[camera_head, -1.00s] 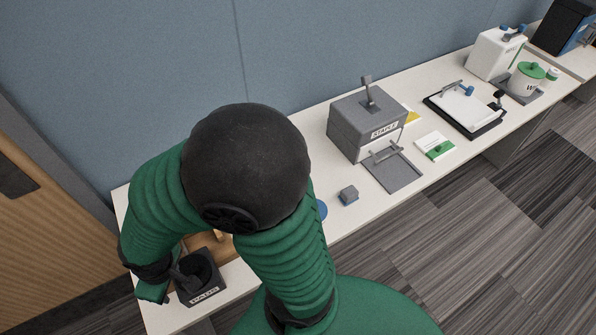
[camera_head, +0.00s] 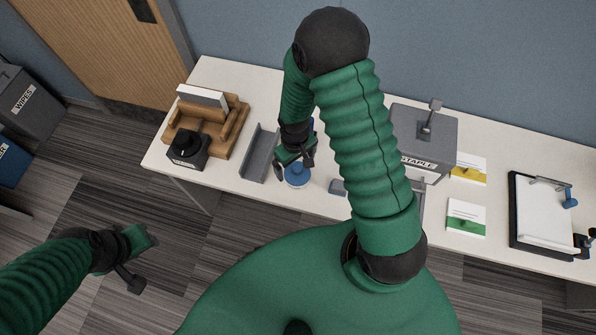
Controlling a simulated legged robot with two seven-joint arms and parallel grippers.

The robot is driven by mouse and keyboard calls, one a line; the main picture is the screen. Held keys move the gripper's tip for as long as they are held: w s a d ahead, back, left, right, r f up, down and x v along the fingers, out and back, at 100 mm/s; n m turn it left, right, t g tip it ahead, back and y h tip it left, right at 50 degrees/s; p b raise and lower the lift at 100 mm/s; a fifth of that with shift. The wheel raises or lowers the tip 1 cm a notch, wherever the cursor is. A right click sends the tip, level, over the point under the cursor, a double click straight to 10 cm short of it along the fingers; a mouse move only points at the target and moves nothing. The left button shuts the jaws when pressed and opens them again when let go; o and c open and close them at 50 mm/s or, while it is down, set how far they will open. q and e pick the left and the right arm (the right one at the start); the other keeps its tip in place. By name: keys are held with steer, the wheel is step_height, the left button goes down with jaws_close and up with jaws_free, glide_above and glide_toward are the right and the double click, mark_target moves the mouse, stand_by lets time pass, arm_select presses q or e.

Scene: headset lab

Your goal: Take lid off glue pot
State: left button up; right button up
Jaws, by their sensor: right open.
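A small round pot with a blue lid (camera_head: 297,174), which looks like the glue pot, stands near the table's front edge; its lower body is partly hidden. The lid appears to be on it. My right gripper (camera_head: 294,164) is open just above and behind the lid, its dark fingers spread. I cannot tell if they touch the lid. My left gripper (camera_head: 138,262) is at the lower left, over the floor and away from the table; its jaw gap is not clear.
A grey tray (camera_head: 260,153), a black box (camera_head: 187,150) and a wooden stand (camera_head: 222,130) are left of the pot. A small grey block (camera_head: 338,187) is to its right. The grey STAPLE box (camera_head: 424,135) stands behind my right arm. Cards and a clipboard (camera_head: 541,212) lie further right.

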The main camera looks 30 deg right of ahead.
mark_target(296, 169)
step_height(296, 169, down, 4)
steer(key=shift+a+f+p, duration=0.1)
steer(key=shift+p, duration=0.2)
steer(key=shift+s+d, duration=0.1)
steer(key=shift+d, duration=0.55)
steer(key=shift+c, duration=3)
steer(key=shift+a, duration=0.65)
steer(key=c, duration=0.7)
arm_select(q)
steer(key=shift+w+a+r, duration=0.3)
steer(key=shift+r, duration=0.05)
arm_select(e)
steer(key=shift+d, duration=0.1)
steer(key=shift+c, duration=0.2)
